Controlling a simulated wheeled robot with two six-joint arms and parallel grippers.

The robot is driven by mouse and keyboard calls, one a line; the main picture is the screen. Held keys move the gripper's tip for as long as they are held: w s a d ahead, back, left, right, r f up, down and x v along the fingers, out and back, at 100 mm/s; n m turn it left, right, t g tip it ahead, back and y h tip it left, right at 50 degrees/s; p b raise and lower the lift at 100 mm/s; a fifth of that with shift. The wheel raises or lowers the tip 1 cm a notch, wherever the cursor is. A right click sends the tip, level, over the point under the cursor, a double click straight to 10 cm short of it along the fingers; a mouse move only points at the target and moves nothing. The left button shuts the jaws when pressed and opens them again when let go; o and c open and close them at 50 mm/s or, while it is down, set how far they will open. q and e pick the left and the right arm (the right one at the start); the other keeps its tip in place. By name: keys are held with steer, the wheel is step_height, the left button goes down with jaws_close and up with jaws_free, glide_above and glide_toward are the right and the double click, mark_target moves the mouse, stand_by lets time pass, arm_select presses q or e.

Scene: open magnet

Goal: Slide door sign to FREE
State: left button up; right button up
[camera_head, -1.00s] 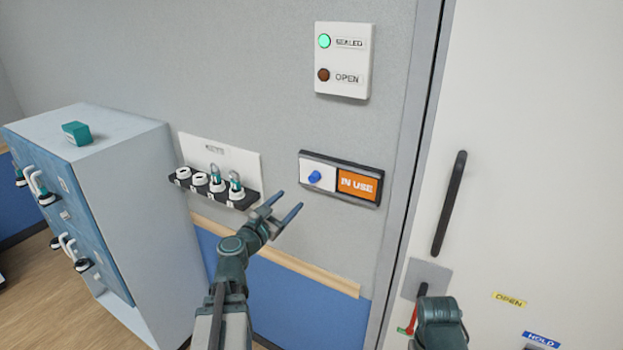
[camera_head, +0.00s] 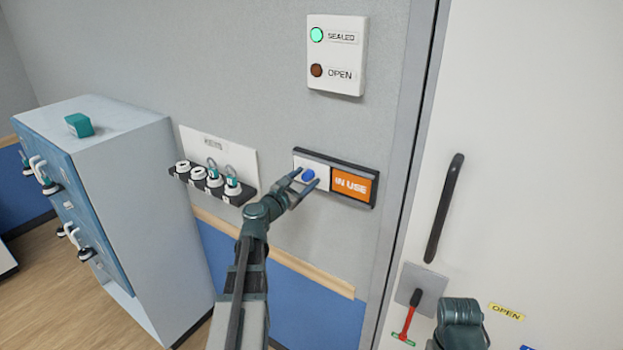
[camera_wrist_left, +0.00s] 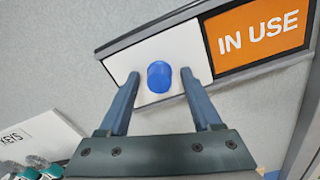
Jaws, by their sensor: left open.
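The door sign (camera_head: 352,186) is a dark-framed bar on the grey wall, with an orange IN USE field showing at its right. Its white slider plate (camera_head: 323,170) covers the left half and carries a blue knob (camera_head: 308,176). My left gripper (camera_head: 306,179) is open at the knob. In the left wrist view the blue knob (camera_wrist_left: 159,77) stands between the two open fingers (camera_wrist_left: 158,88), with a gap visible on each side. The orange field (camera_wrist_left: 258,35) also shows there. My right arm shows at the lower right; its gripper is out of the picture.
A key rack (camera_head: 214,184) hangs on the wall left of the sign. A SEALED/OPEN lamp panel (camera_head: 337,55) is above, its green lamp lit. A white door with a dark handle (camera_head: 444,208) is at right. A cabinet (camera_head: 130,190) stands at left.

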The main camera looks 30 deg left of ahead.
arm_select(q)
steer(key=shift+s, duration=0.1)
jaws_close()
stand_by(1.3)
